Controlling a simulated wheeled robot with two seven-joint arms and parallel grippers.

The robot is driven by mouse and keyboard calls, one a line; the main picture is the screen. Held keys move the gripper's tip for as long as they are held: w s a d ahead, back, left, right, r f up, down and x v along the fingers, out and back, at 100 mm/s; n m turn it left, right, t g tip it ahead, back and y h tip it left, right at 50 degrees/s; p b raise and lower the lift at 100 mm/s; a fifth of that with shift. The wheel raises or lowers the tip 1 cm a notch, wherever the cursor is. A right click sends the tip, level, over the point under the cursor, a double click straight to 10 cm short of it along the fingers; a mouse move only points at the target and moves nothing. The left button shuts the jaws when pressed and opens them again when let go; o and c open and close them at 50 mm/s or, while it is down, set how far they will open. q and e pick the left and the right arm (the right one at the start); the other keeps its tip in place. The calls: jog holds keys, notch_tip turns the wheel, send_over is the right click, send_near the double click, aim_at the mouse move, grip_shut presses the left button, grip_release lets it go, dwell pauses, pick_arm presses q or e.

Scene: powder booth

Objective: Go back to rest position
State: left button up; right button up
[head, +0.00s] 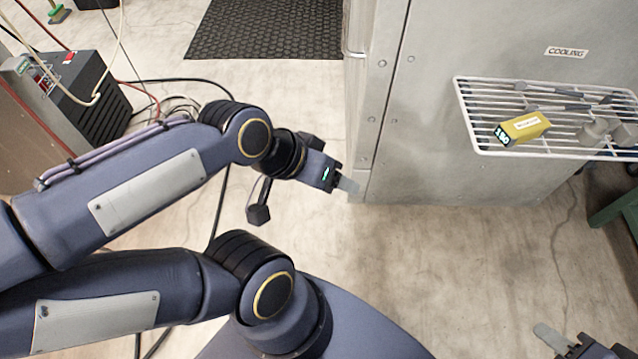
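My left arm comes in from the left, its forearm reaching right. My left gripper (348,184) hangs over the floor just left of the metal cabinet's lower edge. A pale finger shows, and nothing is seen in it; its opening is hard to make out. My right gripper (550,338) shows at the bottom right, pointing up and left over bare floor. Its pale finger end is seen with nothing beyond it, and the rest is cut off by the picture's edge. Whether either gripper is open or shut cannot be told.
A metal cabinet (440,150) labelled COOLING carries a white wire rack (470,115). A yellow block (524,127) and grey metal parts (600,131) lie on it. A dark box (100,105) with cables stands at left. A black mat (265,30) lies behind. The middle floor is clear.

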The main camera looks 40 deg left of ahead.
pick_arm(q)
jog(key=shift+s+f+n+g, duration=0.2)
jog(key=shift+s+n+g, duration=0.15)
jog(key=shift+s, duration=0.85)
